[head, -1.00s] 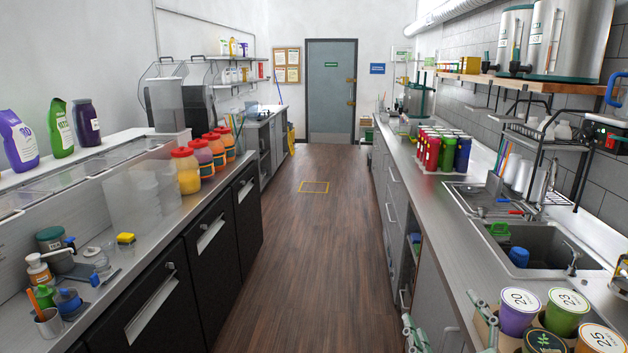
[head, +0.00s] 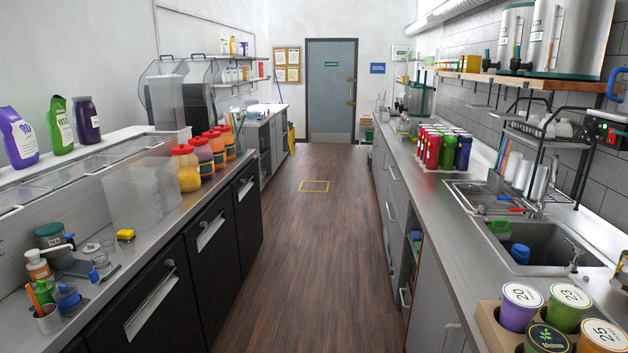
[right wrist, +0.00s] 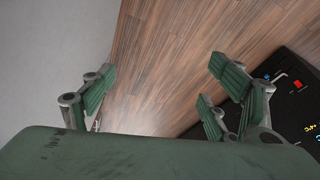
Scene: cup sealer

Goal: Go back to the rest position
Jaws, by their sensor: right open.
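My right gripper (right wrist: 160,92) shows in the right wrist view with its green-padded fingers spread wide apart. Nothing is between them, only the wooden floor (right wrist: 165,60) beyond. In the head view neither of my grippers shows. My left gripper is in no view. A cardboard carrier (head: 487,318) stands at the near end of the right counter and holds several lidded cups, among them a purple one (head: 518,312) marked 20 and a green one (head: 566,312) marked 23. No gripper shows at the carrier.
The right counter (head: 450,220) has a sink (head: 540,240) with a blue cup and a green item. The left counter (head: 160,225) bears red-lidded jars (head: 187,172), bottles and clear containers (head: 138,192). The floor aisle (head: 305,240) between them is clear.

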